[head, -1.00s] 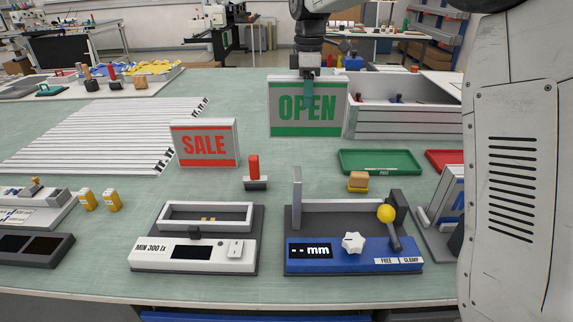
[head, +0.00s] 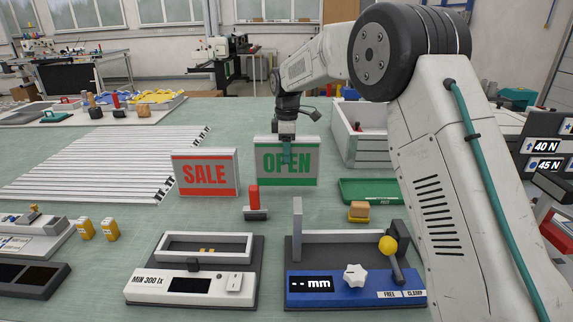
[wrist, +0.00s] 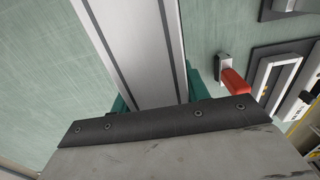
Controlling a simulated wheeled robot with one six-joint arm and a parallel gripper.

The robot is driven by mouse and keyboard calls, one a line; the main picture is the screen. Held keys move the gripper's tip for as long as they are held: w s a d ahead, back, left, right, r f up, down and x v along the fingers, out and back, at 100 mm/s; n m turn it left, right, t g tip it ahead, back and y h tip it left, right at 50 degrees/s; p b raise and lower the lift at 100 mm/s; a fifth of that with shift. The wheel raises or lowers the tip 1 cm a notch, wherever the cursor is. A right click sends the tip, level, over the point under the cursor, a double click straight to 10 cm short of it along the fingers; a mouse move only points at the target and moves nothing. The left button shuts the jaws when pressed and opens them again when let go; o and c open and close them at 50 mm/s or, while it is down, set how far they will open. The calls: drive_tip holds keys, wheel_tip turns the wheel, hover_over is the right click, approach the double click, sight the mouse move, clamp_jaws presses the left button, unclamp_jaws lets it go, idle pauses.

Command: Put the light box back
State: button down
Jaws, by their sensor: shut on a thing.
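The OPEN light box (head: 299,170), a grey panel with green letters and a green lower band, is upright to the right of the SALE light box (head: 205,187), with a small gap between them. My gripper (head: 287,153) is above the OPEN box with its teal fingers shut on its top. I cannot tell whether its bottom edge touches the table. In the wrist view the OPEN box's long light-grey top (wrist: 140,45) runs between the teal fingers (wrist: 156,98). The SALE box has red letters and stands on the table.
A red-handled stamp (head: 255,205) stands in front, between the boxes. A white crate (head: 364,150) and a green tray (head: 370,191) are to the right. White slats (head: 110,165) lie left. A light meter (head: 190,285) and a blue mm gauge (head: 352,286) are nearest.

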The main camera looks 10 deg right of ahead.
drive_tip(key=shift+f, duration=1.95)
drive_tip(key=c, duration=0.7)
unclamp_jaws()
drive_tip(key=shift+f, duration=0.1)
